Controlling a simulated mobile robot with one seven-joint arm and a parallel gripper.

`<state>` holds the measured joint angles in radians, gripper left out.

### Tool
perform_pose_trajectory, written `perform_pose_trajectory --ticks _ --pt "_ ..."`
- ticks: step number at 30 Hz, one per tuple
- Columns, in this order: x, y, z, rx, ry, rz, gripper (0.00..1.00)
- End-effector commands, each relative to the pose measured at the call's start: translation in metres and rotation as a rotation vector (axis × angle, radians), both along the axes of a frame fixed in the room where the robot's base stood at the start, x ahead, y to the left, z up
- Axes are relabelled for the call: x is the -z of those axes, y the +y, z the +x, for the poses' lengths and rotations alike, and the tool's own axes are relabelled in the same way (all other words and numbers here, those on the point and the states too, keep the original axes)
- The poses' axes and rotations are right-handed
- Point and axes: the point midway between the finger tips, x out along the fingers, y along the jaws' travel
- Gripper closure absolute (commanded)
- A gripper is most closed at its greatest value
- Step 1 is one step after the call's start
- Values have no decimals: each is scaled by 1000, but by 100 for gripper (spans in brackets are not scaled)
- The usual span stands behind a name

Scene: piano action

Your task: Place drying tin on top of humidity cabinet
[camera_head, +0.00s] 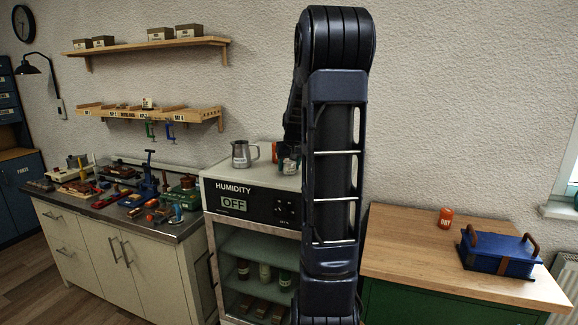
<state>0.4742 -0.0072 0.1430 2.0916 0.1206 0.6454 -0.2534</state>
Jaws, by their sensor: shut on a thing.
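The humidity cabinet (258,205) stands in the middle, with a black panel marked HUMIDITY and a display reading OFF. My gripper (291,148) is over the right part of its top, mostly hidden behind my upright arm. It is shut on a small pale tin (289,166), which is partly hidden by my arm. The tin appears upright at the cabinet top; I cannot tell whether it touches the surface. Its label is too small to read, so I cannot confirm it is the drying tin.
A metal pitcher (241,153) stands on the cabinet top, left of the tin. An orange object (275,152) shows behind. The right bench (400,240) holds an orange can (445,217) and a blue box (498,252). Tools crowd the left bench (95,212). Wall shelves (150,113) hang above.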

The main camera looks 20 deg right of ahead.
Motion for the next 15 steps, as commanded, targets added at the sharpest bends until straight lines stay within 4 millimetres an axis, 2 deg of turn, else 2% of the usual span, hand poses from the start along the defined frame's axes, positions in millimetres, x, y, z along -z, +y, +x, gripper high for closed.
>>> perform_pose_trajectory --ticks 2,3,5,15 --pt "2 0 0 0 1 0 71" --pt "2 0 0 0 1 0 39" --pt "2 0 0 0 1 0 27" --pt "0 0 0 0 0 0 25"
